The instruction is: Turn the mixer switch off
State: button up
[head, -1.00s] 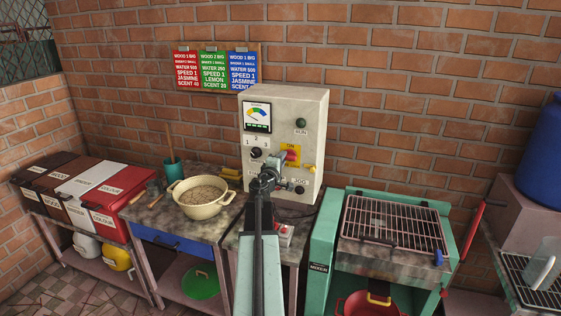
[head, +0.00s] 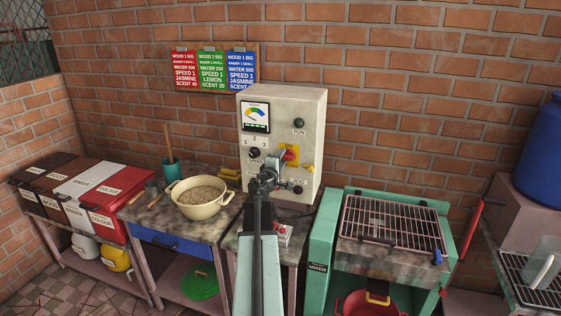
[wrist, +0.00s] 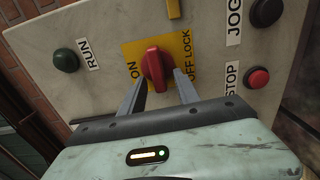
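The mixer switch is a red rotary knob (wrist: 154,70) on a yellow plate (wrist: 188,43), on the front of a cream control box (head: 310,110). In the wrist view its grip stands nearly upright in the picture, with ON to its left and OFF LOCK to its right. The red knob also shows in the head view (head: 290,156), partly hidden by my gripper. My gripper (wrist: 161,84) is open, its two grey fingers pointing at the switch, one on each side of the knob's lower end. A gap shows between the knob and the right finger; contact on the left is unclear.
A green RUN lamp (wrist: 66,60), a red STOP button (wrist: 257,78) and a dark JOG button (wrist: 267,11) surround the switch. A pot (head: 201,197) stands on the table to the left. A green mixer with a grille (head: 392,222) stands to the right.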

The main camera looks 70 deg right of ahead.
jog(key=a, duration=0.7)
jog(key=shift+s+a, duration=0.2)
jog(key=shift+a, duration=0.2)
